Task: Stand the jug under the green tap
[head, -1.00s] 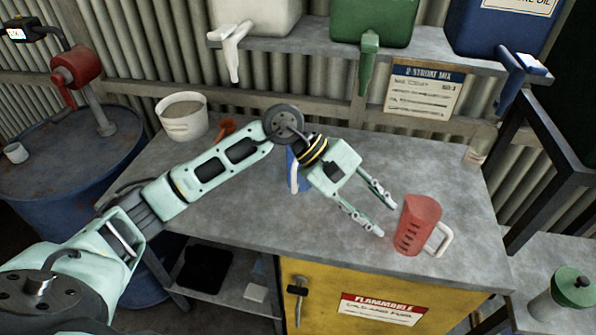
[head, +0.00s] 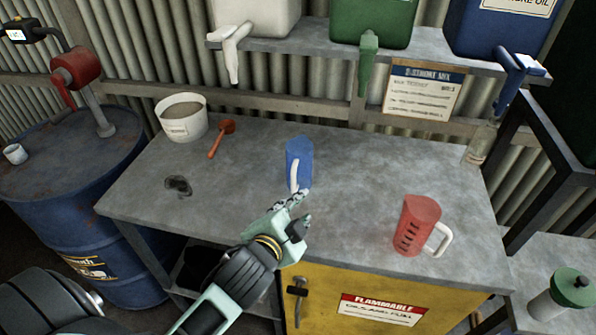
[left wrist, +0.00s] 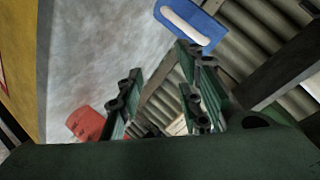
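A blue jug (head: 301,155) with a pale handle stands on the grey bench, left of the green tap (head: 368,62). It shows at the top of the left wrist view (left wrist: 196,22), handle toward the camera. A red jug (head: 412,226) with dark marks and a white handle stands further right on the bench, also partly seen in the left wrist view (left wrist: 86,122). My left gripper (head: 296,210) is just in front of the blue jug's handle, apart from it as far as I can tell. Its fingers are spread with nothing between them. My right gripper is out of view.
A shelf above the bench (head: 240,150) holds white, green and blue containers with taps. A white bucket (head: 182,118), a red scoop (head: 221,138) and a dark stain are at the left. A glass bottle (head: 479,143) stands at the back right. The bench below the green tap is clear.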

